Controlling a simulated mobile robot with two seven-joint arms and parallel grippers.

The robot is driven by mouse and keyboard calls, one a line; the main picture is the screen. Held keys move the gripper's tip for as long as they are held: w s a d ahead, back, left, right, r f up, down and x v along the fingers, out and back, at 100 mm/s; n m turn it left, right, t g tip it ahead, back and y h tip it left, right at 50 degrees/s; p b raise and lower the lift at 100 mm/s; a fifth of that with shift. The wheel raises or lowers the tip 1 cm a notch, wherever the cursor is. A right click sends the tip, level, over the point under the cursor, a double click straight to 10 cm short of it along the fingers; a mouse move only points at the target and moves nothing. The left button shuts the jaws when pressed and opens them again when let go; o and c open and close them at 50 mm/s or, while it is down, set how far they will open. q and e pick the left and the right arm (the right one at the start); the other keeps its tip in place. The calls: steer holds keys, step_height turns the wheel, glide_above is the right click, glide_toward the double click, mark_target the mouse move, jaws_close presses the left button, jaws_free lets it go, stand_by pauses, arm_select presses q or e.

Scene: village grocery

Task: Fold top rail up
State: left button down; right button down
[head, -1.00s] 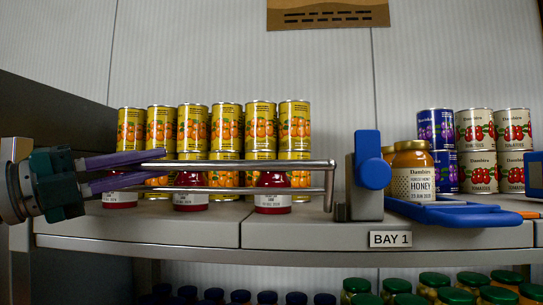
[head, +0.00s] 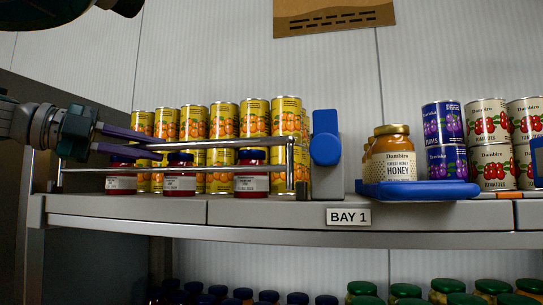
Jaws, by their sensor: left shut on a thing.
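The top rail (head: 225,143) is a thin silver bar in front of the jars and cans on the left part of the shelf. It runs above a lower bar (head: 225,169), and a short upright joins the two at the right end. My left gripper (head: 160,146) comes in from the left with its purple fingers closed on the top rail, left of its middle. The fingers hide a short stretch of the bar. My right gripper is out of view.
Space above the cans is clear.

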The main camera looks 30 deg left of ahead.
arm_select(q)
steer(key=shift+a, duration=0.2)
stand_by(0.3)
steer(key=c, duration=1.1)
jaws_free()
steer(key=shift+c, duration=0.2)
